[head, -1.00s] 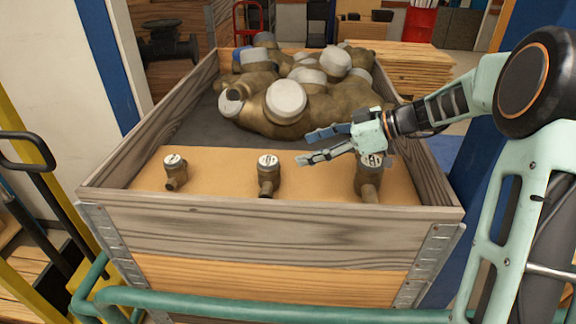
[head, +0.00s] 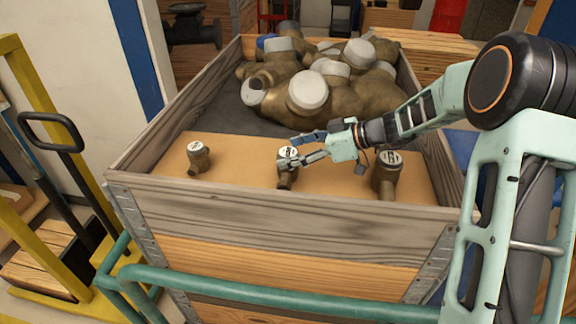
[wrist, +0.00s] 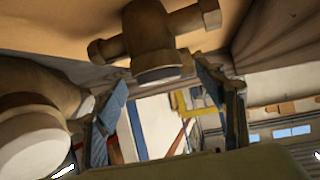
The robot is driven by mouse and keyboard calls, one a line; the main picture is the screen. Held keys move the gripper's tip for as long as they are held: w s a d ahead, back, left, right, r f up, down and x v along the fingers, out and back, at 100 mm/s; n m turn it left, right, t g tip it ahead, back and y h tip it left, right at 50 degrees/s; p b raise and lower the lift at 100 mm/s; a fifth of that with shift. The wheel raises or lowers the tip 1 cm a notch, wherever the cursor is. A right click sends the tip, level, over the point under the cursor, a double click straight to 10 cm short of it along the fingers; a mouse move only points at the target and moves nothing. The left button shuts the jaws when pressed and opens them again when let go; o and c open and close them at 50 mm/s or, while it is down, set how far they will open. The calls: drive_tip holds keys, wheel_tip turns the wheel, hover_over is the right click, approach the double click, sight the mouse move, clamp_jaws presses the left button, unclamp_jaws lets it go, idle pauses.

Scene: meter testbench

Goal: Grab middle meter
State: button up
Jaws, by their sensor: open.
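The middle meter (head: 286,178), a small brass body with a white-faced dial, stands upright on the brown board in the wooden crate (head: 290,235). My gripper (head: 292,151) is open at its upper part, one finger on the far side and one on the near side. The near finger covers part of the meter. In the wrist view the meter (wrist: 150,35) appears upside down, just ahead of and between the open fingertips (wrist: 161,76). I cannot tell whether either finger touches it. The left meter (head: 199,160) and right meter (head: 385,178) stand on the same board.
A heap of large brass meters (head: 310,95) with pale caps lies behind the board, also showing at left in the wrist view (wrist: 35,120). The crate walls enclose the board. A green rail (head: 270,305) runs in front. My forearm passes above the right meter.

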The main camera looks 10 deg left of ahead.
drive_tip(key=shift+c, duration=0.5)
clamp_jaws()
drive_tip(key=shift+w, duration=0.1)
